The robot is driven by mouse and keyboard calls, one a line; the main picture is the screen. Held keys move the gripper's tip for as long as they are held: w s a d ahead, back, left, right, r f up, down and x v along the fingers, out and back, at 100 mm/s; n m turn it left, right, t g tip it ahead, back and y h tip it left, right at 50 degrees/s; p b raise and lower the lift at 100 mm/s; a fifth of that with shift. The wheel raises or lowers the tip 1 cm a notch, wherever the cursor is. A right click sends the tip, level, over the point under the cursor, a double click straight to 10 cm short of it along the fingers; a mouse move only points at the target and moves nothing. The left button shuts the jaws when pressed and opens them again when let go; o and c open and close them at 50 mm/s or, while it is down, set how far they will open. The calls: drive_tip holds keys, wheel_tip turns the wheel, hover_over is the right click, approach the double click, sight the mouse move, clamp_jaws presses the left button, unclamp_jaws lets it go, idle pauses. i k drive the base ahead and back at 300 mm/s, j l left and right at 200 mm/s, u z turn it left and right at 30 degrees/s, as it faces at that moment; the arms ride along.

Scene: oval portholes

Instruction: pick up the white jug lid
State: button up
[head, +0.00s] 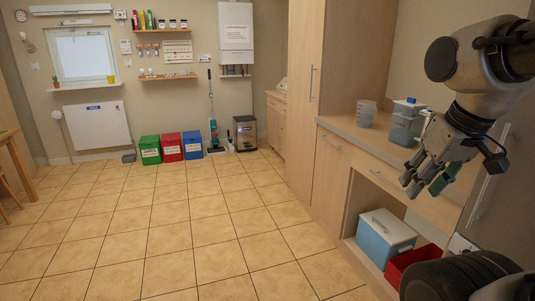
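My gripper (424,187) hangs at the upper right in the head view, in front of the wooden counter (350,128). Its fingers point down and left and look spread apart, with nothing clearly held between them. A greenish part shows at the right finger. I cannot make out a white jug lid. A clear jug (367,112) stands on the counter, left of my gripper. A bluish container with a blue lid (406,122) stands to its right, just behind my gripper. My arm and gripper hide part of the counter on the right.
Below the counter, a blue box with a white top (386,238) and a red bin (408,264) sit in an open bay. A tall cabinet (322,75) stands left of the counter. Green (150,150), red (171,148) and blue (193,145) bins line the far wall. The tiled floor is clear.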

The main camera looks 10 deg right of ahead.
sight(410, 102)
drive_tip(key=i+z, duration=0.2)
drive_tip(key=i, duration=0.35)
drive_tip(key=i+j+z, duration=0.25)
drive_tip(key=i, duration=0.25)
drive_tip(key=i+j+z, duration=0.2)
drive_tip(key=i, duration=0.3)
drive_tip(key=i+j+z, duration=0.85)
